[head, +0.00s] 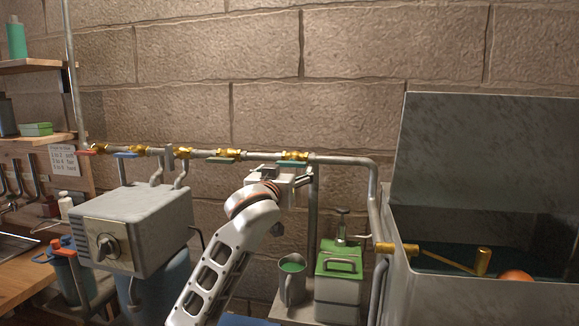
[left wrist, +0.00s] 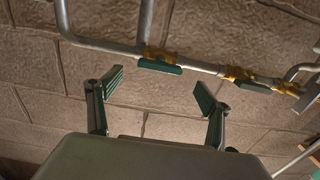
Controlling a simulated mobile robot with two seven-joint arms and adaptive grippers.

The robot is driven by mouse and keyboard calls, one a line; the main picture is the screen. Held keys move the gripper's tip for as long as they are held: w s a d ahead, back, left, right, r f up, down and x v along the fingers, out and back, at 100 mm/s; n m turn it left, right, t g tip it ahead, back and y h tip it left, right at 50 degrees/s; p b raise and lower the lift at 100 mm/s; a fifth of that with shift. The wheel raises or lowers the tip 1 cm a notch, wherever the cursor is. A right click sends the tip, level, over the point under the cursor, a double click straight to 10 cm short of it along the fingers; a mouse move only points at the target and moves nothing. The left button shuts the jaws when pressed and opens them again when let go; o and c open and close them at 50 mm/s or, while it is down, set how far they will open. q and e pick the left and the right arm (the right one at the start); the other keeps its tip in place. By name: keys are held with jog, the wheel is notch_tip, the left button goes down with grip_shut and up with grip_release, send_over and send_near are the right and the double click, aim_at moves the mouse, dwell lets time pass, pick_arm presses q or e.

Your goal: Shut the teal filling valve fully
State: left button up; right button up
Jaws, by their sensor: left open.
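The filling valve, with brass body and teal lever (head: 294,158), sits on the wall pipe in the head view. Its lever lies along the pipe. My right gripper is not in view.
A darker green valve lever (head: 226,160) sits further left on the pipe (head: 335,159), with blue (head: 127,155) and red (head: 88,152) levers beyond. Below stand a green-filled jug (head: 291,280) and a green-topped can (head: 338,285). A large metal tank (head: 490,306) is at right.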

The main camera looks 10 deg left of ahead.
aim_at(290, 165)
pick_arm(q)
jog(key=shift+w+a+p, duration=0.1)
jog(key=shift+w+p, duration=0.35)
jog(key=shift+w, duration=2.8)
jog(key=c, duration=1.1)
